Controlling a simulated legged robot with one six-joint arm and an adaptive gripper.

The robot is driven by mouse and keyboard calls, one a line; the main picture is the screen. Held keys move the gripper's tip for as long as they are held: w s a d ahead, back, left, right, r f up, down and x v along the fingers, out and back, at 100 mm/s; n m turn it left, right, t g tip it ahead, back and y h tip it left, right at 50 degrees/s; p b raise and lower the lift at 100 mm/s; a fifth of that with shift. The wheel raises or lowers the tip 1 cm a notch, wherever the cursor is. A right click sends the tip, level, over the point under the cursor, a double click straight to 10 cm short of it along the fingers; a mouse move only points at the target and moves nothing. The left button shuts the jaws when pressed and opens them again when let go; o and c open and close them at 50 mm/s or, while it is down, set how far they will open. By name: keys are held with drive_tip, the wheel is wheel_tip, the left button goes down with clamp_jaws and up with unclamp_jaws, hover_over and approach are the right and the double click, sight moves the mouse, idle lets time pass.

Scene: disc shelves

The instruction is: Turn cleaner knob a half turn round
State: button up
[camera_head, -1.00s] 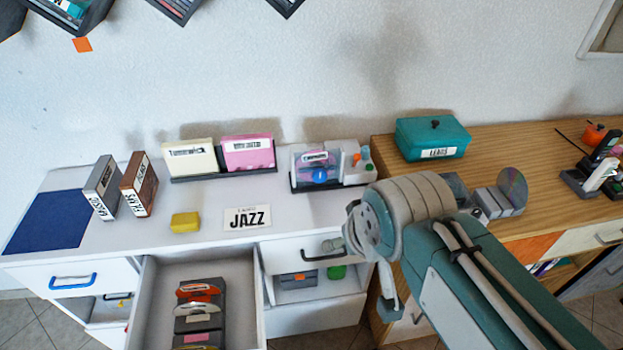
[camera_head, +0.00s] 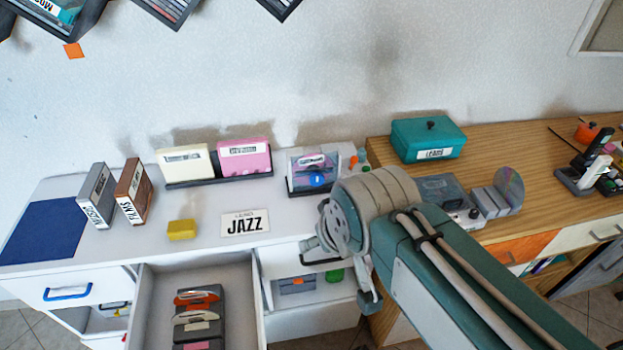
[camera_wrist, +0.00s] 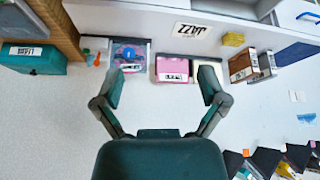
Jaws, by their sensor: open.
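The disc cleaner (camera_head: 301,186) stands on the white counter, a clear-fronted unit with a purple disc and a round blue knob (camera_head: 317,180) on its front. My arm's bulky joint covers its right side in the head view. In the wrist view, which is upside down, the cleaner (camera_wrist: 117,61) and its blue knob (camera_wrist: 128,52) show near the left finger. My gripper (camera_wrist: 160,84) is open and empty, its fingers wide apart. It does not touch the knob; the pink box lies between the finger lines in the picture. The fingers cannot be made out in the head view.
Cream (camera_head: 184,163) and pink (camera_head: 243,157) boxes stand left of the cleaner. A JAZZ card (camera_head: 245,223), yellow block (camera_head: 181,230) and brown box (camera_head: 133,193) sit on the counter. An open drawer (camera_head: 148,310) juts out in front. A teal box (camera_head: 428,139) stands right.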

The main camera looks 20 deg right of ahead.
drive_tip(key=shift+w+d+n, duration=0.6)
drive_tip(key=shift+w+d, duration=0.1)
drive_tip(key=shift+w, duration=0.35)
drive_tip(key=n+t+h, duration=0.2)
drive_tip(key=n+t, duration=0.2)
drive_tip(key=n, duration=0.7)
approach(319, 181)
drive_tip(key=d+v, duration=0.2)
drive_tip(key=v, duration=0.7)
drive_tip(key=w+d+f+n+t+y, duration=0.25)
drive_tip(key=w+f+n+t, duration=0.25)
drive_tip(key=f+n, duration=0.7)
drive_tip(key=w+n, duration=0.1)
drive_tip(key=w, duration=0.2)
drive_tip(key=w+a+n, duration=0.1)
drive_tip(key=w, duration=0.2)
drive_tip(key=w+n+y, duration=0.1)
drive_tip(key=w, duration=0.2)
drive_tip(key=shift+w+a+f, duration=0.15)
drive_tip(key=shift+w, duration=0.25)
drive_tip(key=c, duration=1.1)
